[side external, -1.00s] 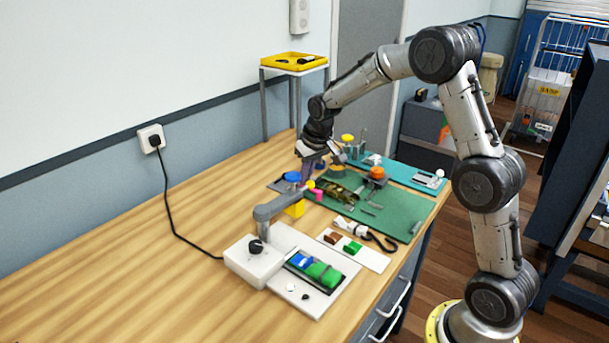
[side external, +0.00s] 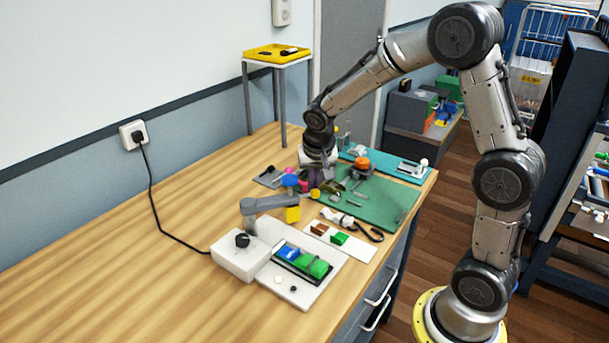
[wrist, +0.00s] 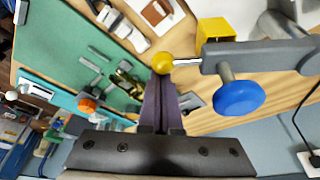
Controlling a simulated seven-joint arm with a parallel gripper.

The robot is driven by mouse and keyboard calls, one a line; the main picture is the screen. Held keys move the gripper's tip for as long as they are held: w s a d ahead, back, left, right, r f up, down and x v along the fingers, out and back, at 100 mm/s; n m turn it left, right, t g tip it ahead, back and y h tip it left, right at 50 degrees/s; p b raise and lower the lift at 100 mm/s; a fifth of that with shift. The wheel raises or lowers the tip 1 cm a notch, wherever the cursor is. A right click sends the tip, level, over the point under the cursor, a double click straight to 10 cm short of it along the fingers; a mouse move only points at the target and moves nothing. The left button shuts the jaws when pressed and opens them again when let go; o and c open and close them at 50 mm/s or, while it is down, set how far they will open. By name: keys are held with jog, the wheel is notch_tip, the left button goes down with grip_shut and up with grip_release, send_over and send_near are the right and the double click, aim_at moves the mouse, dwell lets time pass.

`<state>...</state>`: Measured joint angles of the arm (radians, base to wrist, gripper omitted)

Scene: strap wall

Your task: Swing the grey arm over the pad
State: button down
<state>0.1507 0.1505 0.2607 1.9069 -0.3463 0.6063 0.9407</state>
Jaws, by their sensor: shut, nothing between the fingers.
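The grey arm (side external: 266,203) reaches right from its post behind the white box (side external: 240,257).
A green mat (side external: 376,200) with tools and an orange knob (side external: 361,163) lies to the right. A white card (side external: 355,247) holds brown and green blocks beside a strapped tool. A yellow tray stand (side external: 277,54) stands behind.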

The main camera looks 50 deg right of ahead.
jog(key=shift+s+a+m+g+h, duration=0.15)
jog(key=shift+s+a+m+g, duration=0.3)
jog(key=shift+s+a+m, duration=1.4)
jog(key=shift+s+a+m+g+h, duration=0.2)
jog(key=shift+s+a+m+g, duration=0.3)
jog(key=shift+s+a+m, duration=1.35)
jog(key=shift+s+a+m+g+h, duration=0.15)
jog(key=shift+s+a+m+g, duration=0.65)
jog(key=shift+a, duration=2)
jog(key=shift+w+a+m+t, duration=0.1)
jog(key=shift+w+m+t, duration=0.2)
jog(key=shift+w+t, duration=0.15)
